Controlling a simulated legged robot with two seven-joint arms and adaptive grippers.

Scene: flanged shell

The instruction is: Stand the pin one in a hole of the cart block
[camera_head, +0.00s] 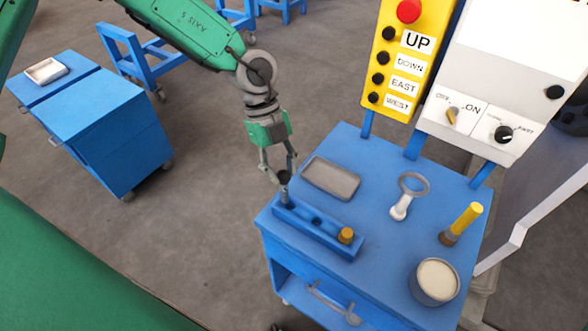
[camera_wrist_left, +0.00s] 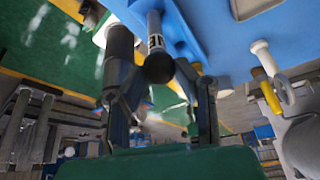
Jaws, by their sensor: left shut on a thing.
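My left gripper (camera_head: 281,174) is shut on pin one (camera_head: 284,190), above the left end of the cart block. The pin has a dark round knob and a grey shaft pointing down. The blue cart block (camera_head: 300,222) lies along the near left edge of the cart top. An open hole shows near its middle, and a yellow-brown peg (camera_head: 346,235) stands at its right end. Whether the pin's tip is inside the left hole is hidden. My right gripper is not in view.
On the blue cart (camera_head: 376,205) are a grey tray (camera_head: 331,178), a white ring-topped part (camera_head: 404,200), a yellow-handled tool (camera_head: 463,222) and a round can (camera_head: 435,281). A yellow button panel (camera_head: 386,55) and a pale control box (camera_head: 515,70) rise behind. Another blue cart (camera_head: 100,120) stands left.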

